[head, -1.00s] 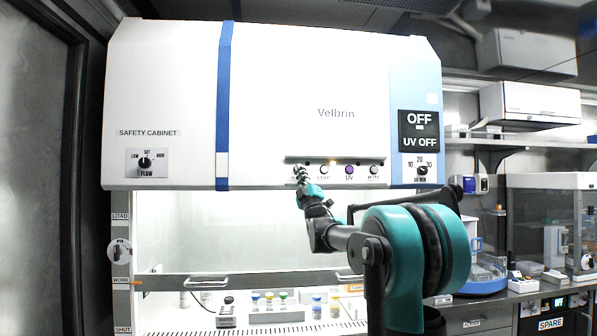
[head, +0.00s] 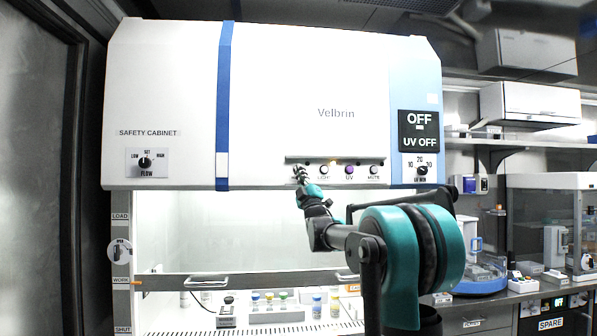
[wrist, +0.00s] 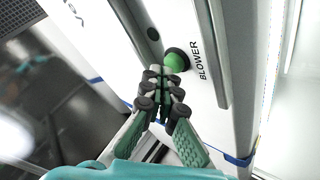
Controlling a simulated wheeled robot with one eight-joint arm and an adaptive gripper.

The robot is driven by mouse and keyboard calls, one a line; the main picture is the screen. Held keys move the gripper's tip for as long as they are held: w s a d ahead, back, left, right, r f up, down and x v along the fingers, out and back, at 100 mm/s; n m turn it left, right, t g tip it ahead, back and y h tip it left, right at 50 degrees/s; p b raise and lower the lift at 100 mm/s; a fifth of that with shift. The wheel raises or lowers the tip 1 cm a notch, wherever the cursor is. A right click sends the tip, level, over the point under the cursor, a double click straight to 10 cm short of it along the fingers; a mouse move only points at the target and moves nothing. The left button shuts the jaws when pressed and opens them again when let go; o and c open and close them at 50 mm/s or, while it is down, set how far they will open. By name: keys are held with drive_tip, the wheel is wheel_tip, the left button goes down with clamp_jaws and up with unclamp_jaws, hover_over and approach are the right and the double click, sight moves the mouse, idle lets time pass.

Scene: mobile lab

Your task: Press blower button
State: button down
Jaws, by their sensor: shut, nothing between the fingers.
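The green blower button (wrist: 176,60) shows in the wrist view, beside the printed word BLOWER on the cabinet's control strip. My gripper (wrist: 163,72) is shut and empty, its fingertips right at the lower left side of the button. I cannot tell whether they touch it. In the head view my gripper (head: 300,174) is at the left end of the button strip (head: 334,160) and hides the blower button. The display (head: 418,131) on the safety cabinet (head: 290,90) reads OFF and UV OFF.
The light button (head: 324,170), purple UV button (head: 349,170) and mute button (head: 374,170) sit to the right on the same strip. A flow knob (head: 145,162) is far left. Below, the sash bar (head: 260,280) crosses the cabinet opening, with several small vials behind it.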

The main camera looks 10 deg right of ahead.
drive_tip(key=shift+w, duration=0.5)
idle(0.4)
drive_tip(key=shift+s, duration=0.95)
drive_tip(key=shift+s, duration=2.5)
drive_tip(key=shift+f, duration=0.15)
